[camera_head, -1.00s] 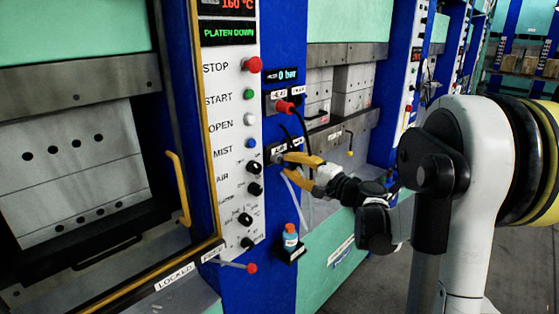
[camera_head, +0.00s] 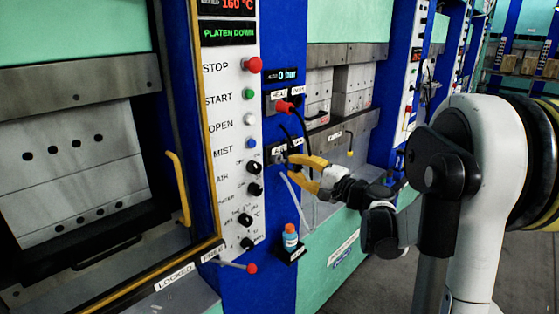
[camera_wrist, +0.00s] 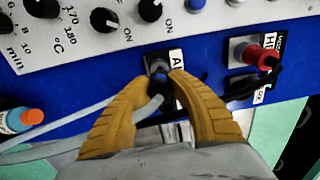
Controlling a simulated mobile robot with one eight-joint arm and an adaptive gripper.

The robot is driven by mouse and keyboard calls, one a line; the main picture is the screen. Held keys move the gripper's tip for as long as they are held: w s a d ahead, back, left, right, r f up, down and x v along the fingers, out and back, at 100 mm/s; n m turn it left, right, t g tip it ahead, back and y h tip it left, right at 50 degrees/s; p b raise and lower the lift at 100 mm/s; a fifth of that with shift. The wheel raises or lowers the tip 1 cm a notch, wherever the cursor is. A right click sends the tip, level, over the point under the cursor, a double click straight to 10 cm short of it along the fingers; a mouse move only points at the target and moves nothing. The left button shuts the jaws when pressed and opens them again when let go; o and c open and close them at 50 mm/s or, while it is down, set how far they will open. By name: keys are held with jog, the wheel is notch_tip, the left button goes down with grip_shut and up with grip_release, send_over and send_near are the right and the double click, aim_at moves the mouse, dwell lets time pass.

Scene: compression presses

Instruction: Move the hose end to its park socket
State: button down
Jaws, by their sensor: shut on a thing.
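My gripper (camera_head: 294,166) has yellow fingers at the lower socket plate (camera_head: 270,156) on the blue press column. In the wrist view, the fingertips (camera_wrist: 160,76) close in on a small blue-grey hose end (camera_wrist: 158,68) at the socket marked with a label starting "A" (camera_wrist: 176,57). A pale hose (camera_wrist: 148,109) runs down from between the fingers; it also shows below the gripper in the head view (camera_head: 293,190). The fingers hide much of the hose end, so I cannot tell how deep it sits. I cannot clearly pick out its park socket.
A red connector (camera_head: 285,106) with a black hose sits on the upper plate, also in the wrist view (camera_wrist: 268,60). The control panel (camera_head: 230,130) with buttons and knobs is left of the gripper. A blue bottle (camera_head: 290,238) stands on a small shelf below.

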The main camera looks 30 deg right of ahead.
jog(key=shift+s, duration=0.1)
jog(key=v, duration=0.4)
dwell(0.4)
jog(key=shift+r, duration=0.1)
dwell(1.2)
